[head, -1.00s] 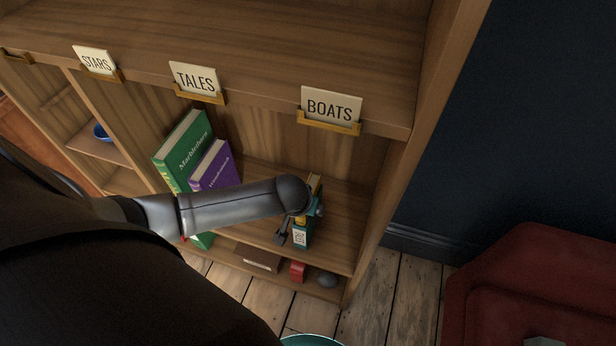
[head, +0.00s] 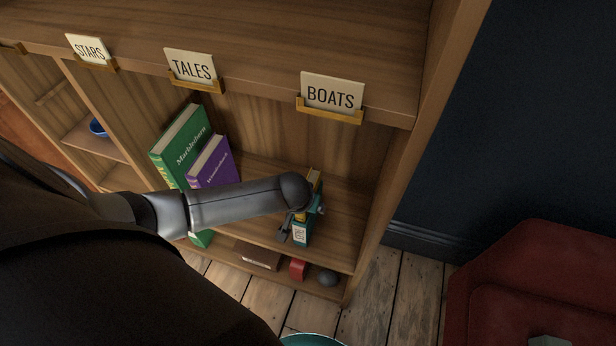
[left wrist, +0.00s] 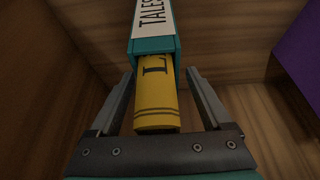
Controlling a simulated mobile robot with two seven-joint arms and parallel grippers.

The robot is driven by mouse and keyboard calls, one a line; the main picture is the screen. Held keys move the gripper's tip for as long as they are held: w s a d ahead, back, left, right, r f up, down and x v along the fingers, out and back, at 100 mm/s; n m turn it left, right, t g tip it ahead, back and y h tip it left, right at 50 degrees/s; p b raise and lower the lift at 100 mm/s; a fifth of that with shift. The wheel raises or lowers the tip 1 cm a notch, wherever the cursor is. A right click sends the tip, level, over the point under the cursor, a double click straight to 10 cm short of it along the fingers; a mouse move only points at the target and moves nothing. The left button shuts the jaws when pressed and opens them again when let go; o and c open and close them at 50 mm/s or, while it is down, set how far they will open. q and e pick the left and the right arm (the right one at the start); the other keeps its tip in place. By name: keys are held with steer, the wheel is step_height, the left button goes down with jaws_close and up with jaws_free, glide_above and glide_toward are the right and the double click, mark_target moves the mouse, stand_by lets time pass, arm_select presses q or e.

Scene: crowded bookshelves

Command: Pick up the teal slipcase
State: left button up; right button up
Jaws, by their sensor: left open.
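The teal slipcase (head: 304,224) stands on the shelf under the BOATS sign, with a white label low on it. It also shows in the left wrist view (left wrist: 153,45), labelled TALES, with a yellow book (left wrist: 156,95) at its open end. My left gripper (left wrist: 160,74) is open. Its two fingers lie on either side of the yellow book, just short of the slipcase end in the wrist picture; I see no clear contact. In the head view my forearm hides part of the slipcase and of the gripper. My right gripper is not in view.
The bookcase's right side panel (head: 392,190) is close on the right. A red block (head: 298,269) and a dark round object (head: 328,278) lie on the lower shelf.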

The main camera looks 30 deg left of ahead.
arm_select(q)
steer(key=shift+f, duration=0.15)
steer(key=shift+c, duration=0.5)
steer(key=c, duration=1.2)
jaws_close()
steer(key=shift+w, duration=0.1)
